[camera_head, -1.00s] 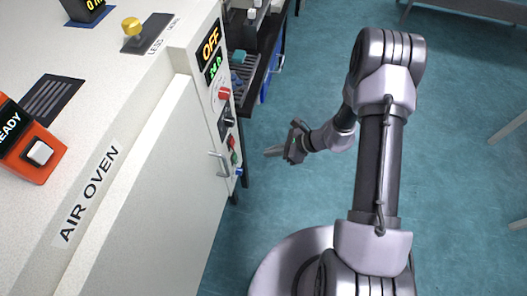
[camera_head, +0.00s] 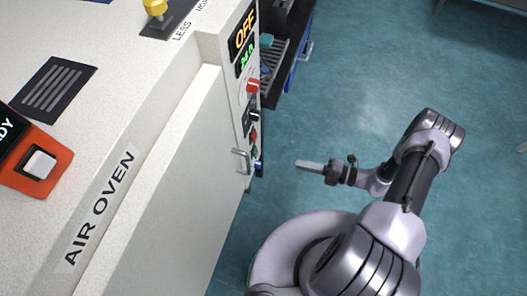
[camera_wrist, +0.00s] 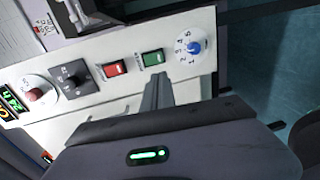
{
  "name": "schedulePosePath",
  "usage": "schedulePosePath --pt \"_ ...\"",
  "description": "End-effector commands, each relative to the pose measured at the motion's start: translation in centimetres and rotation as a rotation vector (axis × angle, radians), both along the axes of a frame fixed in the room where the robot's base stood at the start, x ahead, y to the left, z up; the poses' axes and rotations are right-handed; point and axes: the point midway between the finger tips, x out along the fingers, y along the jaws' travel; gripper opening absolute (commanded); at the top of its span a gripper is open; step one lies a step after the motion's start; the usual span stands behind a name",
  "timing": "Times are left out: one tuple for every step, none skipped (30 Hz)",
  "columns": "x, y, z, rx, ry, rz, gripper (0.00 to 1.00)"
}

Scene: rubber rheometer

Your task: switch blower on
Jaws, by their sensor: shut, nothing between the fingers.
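The air oven's control panel (camera_head: 251,100) shows edge-on in the head view, with an orange "OFF" display (camera_head: 244,30). In the wrist view it carries a red knob (camera_wrist: 36,95), a black rotary switch (camera_wrist: 74,80), a red rocker switch (camera_wrist: 113,69), a green rocker switch (camera_wrist: 153,57) and a blue dial (camera_wrist: 194,46). Small labels beside the rockers are too blurred to read, so I cannot tell which is the blower's. My gripper (camera_head: 302,164) is shut and empty, right of the panel and apart from it. In the wrist view its fingers (camera_wrist: 158,88) point just below the green rocker.
A door handle (camera_head: 241,162) juts from the oven front beside the panel. A dark shelf unit with blue drawers (camera_head: 292,62) stands beyond the oven. An orange device (camera_head: 36,165) and a yellow knob (camera_head: 155,8) are on the oven top. The floor to the right is open.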

Motion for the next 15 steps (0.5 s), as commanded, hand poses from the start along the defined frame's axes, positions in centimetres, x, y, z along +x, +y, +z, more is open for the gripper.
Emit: schedulePosePath --pt "0.0 0.0 0.0 0.000 -0.001 0.000 0.00" --pt "0.0 0.0 0.1 -0.001 -0.001 0.000 0.00" --pt "0.0 0.0 0.1 -0.002 -0.002 0.000 0.00" --pt "0.0 0.1 0.0 -0.002 -0.001 0.001 0.00" --pt "0.1 0.2 0.0 -0.002 -0.002 0.001 0.00" --pt "0.2 0.4 0.0 -0.002 -0.002 0.002 0.00" --pt "0.3 0.7 -0.1 -0.002 -0.002 0.002 0.00" --pt "0.4 1.1 -0.2 -0.002 -0.002 0.003 0.00" --pt "0.6 1.7 -0.3 -0.001 -0.001 0.004 0.00" --pt "0.8 2.3 -0.4 -0.002 -0.002 0.005 0.00" --pt "1.0 2.9 -0.5 -0.003 -0.001 0.005 0.00" --pt "1.3 3.7 -0.6 -0.002 -0.003 0.006 0.00" --pt "1.5 4.4 -0.8 -0.003 -0.002 0.007 0.00" --pt "1.8 5.0 -0.9 -0.003 -0.002 0.006 0.00" --pt "2.1 5.8 -1.0 -0.003 -0.003 0.006 0.00"
